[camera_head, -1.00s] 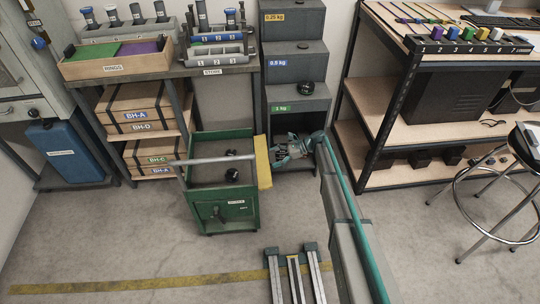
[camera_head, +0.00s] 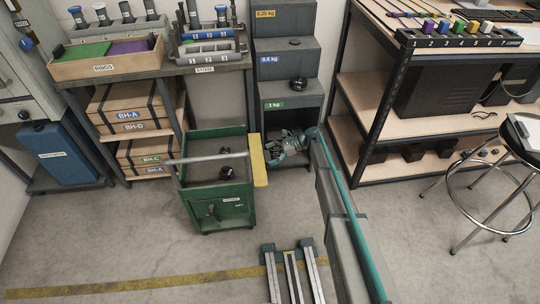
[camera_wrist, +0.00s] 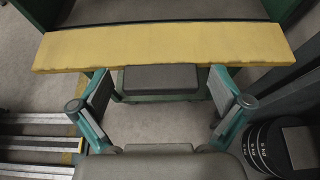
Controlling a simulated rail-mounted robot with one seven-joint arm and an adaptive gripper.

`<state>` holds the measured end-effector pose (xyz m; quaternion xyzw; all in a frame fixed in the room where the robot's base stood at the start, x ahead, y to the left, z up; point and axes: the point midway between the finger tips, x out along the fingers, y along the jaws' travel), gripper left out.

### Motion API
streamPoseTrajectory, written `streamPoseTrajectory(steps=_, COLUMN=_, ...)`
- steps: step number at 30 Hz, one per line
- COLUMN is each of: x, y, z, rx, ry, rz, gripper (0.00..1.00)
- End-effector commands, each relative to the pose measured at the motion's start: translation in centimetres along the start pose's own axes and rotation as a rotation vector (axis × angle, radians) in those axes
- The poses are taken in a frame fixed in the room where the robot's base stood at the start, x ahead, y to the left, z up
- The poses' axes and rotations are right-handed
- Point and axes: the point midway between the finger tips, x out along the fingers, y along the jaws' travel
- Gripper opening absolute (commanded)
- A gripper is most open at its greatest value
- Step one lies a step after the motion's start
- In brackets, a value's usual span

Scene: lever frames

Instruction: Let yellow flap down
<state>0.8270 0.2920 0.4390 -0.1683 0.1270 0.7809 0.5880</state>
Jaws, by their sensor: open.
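The yellow flap (camera_head: 258,160) is a long narrow board along the right side of the green cart (camera_head: 232,214). In the wrist view the flap (camera_wrist: 165,46) crosses the top of the picture, beside the cart's green edge. My gripper (camera_head: 284,147) is just right of the flap in the head view.
A stepped grey weight stand (camera_head: 287,85) rises behind my gripper. Dark stacked weights (camera_wrist: 266,148) show at the lower right of the wrist view. Floor rails (camera_head: 292,272) lie in front. A wooden shelf rack (camera_head: 425,160) and a stool (camera_head: 500,170) stand right.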

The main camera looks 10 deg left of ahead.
Motion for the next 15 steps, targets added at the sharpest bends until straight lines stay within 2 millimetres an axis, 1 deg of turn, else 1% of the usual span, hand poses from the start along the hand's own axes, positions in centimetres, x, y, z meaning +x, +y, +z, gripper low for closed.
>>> streamPoseTrajectory(steps=5, x=-1.4, y=-0.1, z=0.0, rx=0.000, ry=0.000, rz=-0.002, gripper=1.00)
streamPoseTrajectory(steps=8, x=-2.9, y=-0.1, z=0.0, rx=0.000, ry=0.000, rz=-0.003, gripper=1.00)
streamPoseTrajectory(steps=15, x=-7.6, y=0.0, z=-0.1, rx=0.000, ry=0.001, rz=-0.003, gripper=1.00)
